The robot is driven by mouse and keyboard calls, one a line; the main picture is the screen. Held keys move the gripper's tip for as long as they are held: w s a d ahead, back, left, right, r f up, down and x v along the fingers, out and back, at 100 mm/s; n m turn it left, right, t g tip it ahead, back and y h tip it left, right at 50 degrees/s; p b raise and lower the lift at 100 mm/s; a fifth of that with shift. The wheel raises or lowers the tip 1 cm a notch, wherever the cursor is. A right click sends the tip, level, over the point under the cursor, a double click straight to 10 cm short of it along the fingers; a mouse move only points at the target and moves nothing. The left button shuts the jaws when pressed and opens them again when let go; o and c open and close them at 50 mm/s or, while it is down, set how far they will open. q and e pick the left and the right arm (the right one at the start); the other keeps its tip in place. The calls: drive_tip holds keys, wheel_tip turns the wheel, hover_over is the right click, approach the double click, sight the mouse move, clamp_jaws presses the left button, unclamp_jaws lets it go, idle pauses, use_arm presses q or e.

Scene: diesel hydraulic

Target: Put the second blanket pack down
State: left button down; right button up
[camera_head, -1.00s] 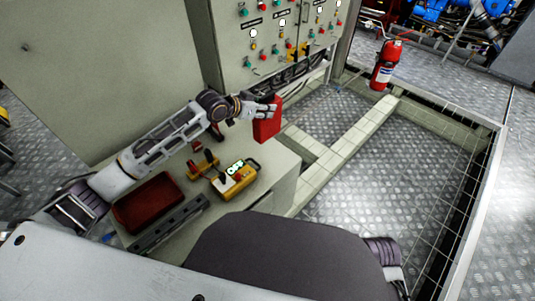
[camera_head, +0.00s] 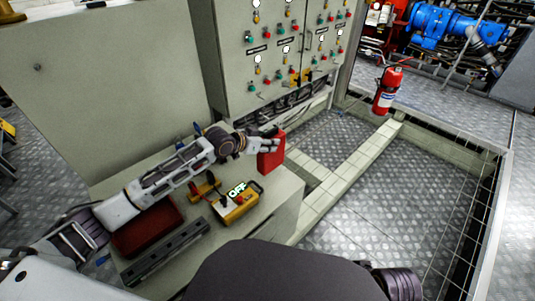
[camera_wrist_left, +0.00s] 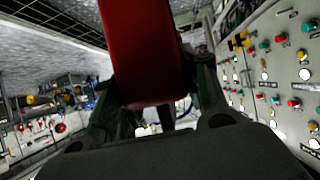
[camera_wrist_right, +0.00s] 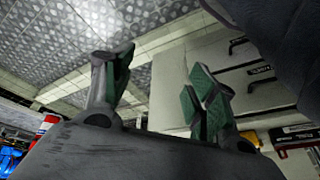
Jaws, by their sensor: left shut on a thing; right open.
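A red blanket pack (camera_head: 271,156) is held by my left gripper (camera_head: 268,143) above the far right corner of the low cabinet. In the left wrist view the red pack (camera_wrist_left: 142,50) stands between the two fingers, and the fingers are closed on its sides. In the head view the fingers hide part of the pack. My right gripper (camera_wrist_right: 160,90) shows in the right wrist view; its fingers are apart with nothing between them. In the head view the right gripper is out of sight.
On the low cabinet top (camera_head: 265,212) are a dark red tray (camera_head: 147,228) and a yellow device reading OFF (camera_head: 238,203). A control panel (camera_head: 285,50) with several buttons rises behind. A fire extinguisher (camera_head: 387,91) stands right of it. Metal floor plates (camera_head: 395,195) lie to the right.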

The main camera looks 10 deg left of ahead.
sight(266, 163)
use_arm(q)
wheel_tip(266, 163, down, 4)
drive_tip(key=shift+f+b, duration=0.2)
drive_tip(key=shift+b, duration=0.55)
use_arm(e)
drive_tip(key=f, duration=0.2)
drive_tip(key=a+f, duration=0.1)
drive_tip(key=shift+w+a+f+t+y, duration=0.15)
drive_tip(key=shift+w+f+t+y, duration=0.05)
drive_tip(key=shift+f+t+y, duration=0.15)
use_arm(q)
drive_tip(key=shift+f, duration=0.1)
drive_tip(key=c, duration=0.8)
unclamp_jaws()
drive_tip(key=shift+f, duration=0.1)
drive_tip(key=shift+o, duration=0.2)
use_arm(e)
drive_tip(key=shift+r, duration=0.1)
